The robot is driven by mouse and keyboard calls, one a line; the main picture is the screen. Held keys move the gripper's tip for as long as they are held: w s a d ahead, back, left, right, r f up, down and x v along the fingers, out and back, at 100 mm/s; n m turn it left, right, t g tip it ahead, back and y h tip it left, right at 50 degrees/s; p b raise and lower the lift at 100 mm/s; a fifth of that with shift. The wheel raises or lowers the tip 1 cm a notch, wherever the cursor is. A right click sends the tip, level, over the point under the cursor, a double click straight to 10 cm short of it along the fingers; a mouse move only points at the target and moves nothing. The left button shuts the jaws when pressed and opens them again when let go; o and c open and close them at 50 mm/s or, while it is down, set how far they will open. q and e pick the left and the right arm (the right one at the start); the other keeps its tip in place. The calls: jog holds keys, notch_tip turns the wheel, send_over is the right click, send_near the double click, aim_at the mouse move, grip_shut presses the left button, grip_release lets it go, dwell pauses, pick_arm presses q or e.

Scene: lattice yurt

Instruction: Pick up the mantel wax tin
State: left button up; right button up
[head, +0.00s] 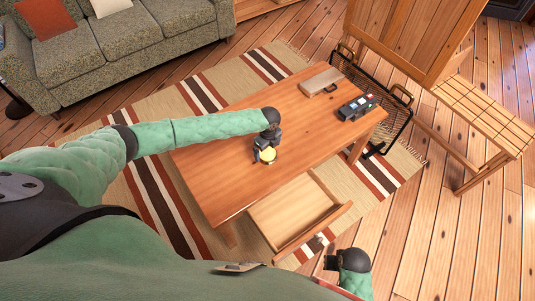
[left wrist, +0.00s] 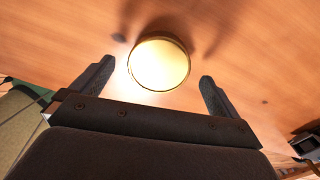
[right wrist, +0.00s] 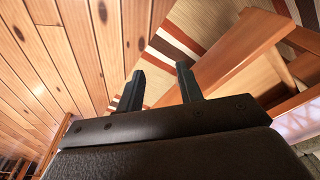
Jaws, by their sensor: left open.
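The mantel wax tin (head: 268,155) is a small round tin with a yellow lid on the wooden table. It fills the upper middle of the left wrist view (left wrist: 159,63), seen from above. My left gripper (left wrist: 155,83) is open, with its fingers on either side of the view and the tin just beyond and between their tips. It does not grip the tin. In the head view my left gripper (head: 264,147) partly hides the tin. My right gripper (right wrist: 160,76) is partly open and empty, low beside the table's pulled-out drawer; it also shows in the head view (head: 330,262).
The wooden table (head: 225,180) has an open drawer (head: 295,212) at its near side. A flat wooden box (head: 321,81) and a dark device (head: 357,107) lie toward the far right end. A black rack (head: 398,118) stands beyond that end. A sofa (head: 120,45) is at upper left.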

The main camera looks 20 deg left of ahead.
pick_arm(q)
jog(key=shift+f, duration=1.2)
pick_arm(e)
jog(key=shift+s+d+f, duration=0.1)
jog(key=shift+s+f, duration=0.05)
jog(key=shift+f, duration=1.25)
pick_arm(q)
jog(key=c, duration=1)
jog(key=shift+c, duration=1)
pick_arm(e)
jog(key=shift+s, duration=0.1)
pick_arm(q)
jog(key=shift+r, duration=0.1)
